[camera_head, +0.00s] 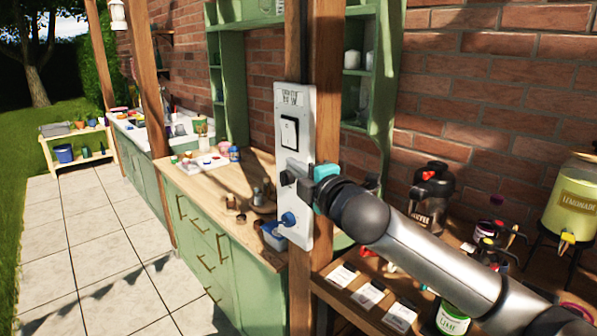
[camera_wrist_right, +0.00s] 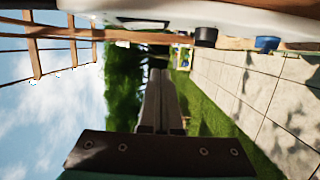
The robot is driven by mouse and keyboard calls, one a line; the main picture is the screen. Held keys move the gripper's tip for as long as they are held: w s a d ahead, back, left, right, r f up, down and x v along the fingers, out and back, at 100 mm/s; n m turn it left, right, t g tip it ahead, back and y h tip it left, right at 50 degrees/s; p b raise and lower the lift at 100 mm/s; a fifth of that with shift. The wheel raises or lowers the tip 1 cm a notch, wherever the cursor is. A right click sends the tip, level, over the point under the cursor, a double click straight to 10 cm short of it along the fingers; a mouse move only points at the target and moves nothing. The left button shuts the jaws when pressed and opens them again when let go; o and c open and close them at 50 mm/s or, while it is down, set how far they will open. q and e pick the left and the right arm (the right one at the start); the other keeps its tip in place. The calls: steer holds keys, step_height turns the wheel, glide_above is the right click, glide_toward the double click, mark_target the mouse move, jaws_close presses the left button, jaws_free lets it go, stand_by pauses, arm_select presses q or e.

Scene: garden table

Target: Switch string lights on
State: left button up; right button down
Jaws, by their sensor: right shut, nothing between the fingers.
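A white control panel (camera_head: 306,110) is fixed to a wooden post in the head view. It has a label at the top, a rocker switch (camera_head: 289,132), a black knob (camera_head: 287,177) and a blue knob or plug (camera_head: 288,219). My right gripper (camera_head: 300,167) is at the panel, below the switch and close to the black knob; contact cannot be told. In the wrist view its fingers (camera_wrist_right: 160,74) are together and empty. The panel edge, black knob (camera_wrist_right: 205,37) and blue part (camera_wrist_right: 267,43) lie above them. Thin strings with small bulbs (camera_wrist_right: 58,76) hang by the pergola. My left gripper is not visible.
A green cabinet with a wooden top (camera_head: 215,178) stands left of the post. A shelf with cards (camera_head: 368,294), a black coffee urn (camera_head: 433,190) and a lemonade dispenser (camera_head: 570,205) are on the right, around my arm. The paved path (camera_head: 100,240) is clear.

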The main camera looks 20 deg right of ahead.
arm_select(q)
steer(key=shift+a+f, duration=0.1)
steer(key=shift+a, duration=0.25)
arm_select(e)
steer(key=shift+s, duration=0.75)
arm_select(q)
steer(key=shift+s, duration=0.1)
